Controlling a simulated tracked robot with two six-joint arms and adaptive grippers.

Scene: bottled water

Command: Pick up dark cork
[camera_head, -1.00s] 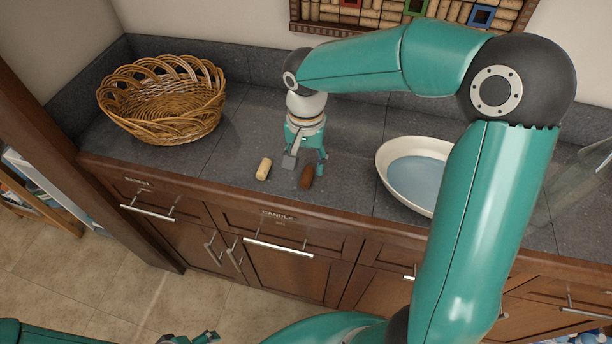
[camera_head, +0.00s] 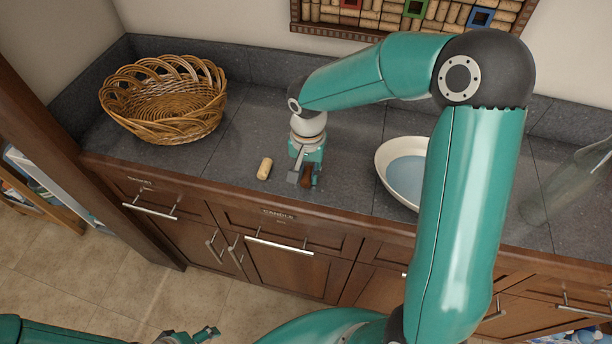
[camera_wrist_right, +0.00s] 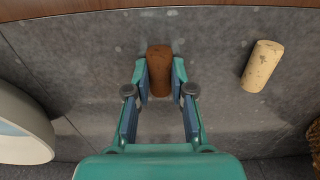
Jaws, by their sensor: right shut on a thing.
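The dark cork (camera_head: 307,176) is brown and stands or lies near the counter's front edge; it also shows in the right wrist view (camera_wrist_right: 159,70). My right gripper (camera_head: 305,180) is down at the counter with its fingers shut on the dark cork, one on each side. In the right wrist view the two fingertips (camera_wrist_right: 160,78) press on its sides. A pale cork (camera_head: 265,168) lies apart to the left in the head view and at the right in the wrist view (camera_wrist_right: 262,66). My left gripper (camera_head: 190,336) is low at the bottom edge, partly cut off, its fingers unclear.
A wicker basket (camera_head: 121,117) stands at the left back of the dark counter (camera_head: 250,130). A cream oval bowl (camera_head: 381,165) is to the right, partly behind my arm. A clear bottle (camera_head: 565,185) is at the far right. Counter between basket and bowl is mostly free.

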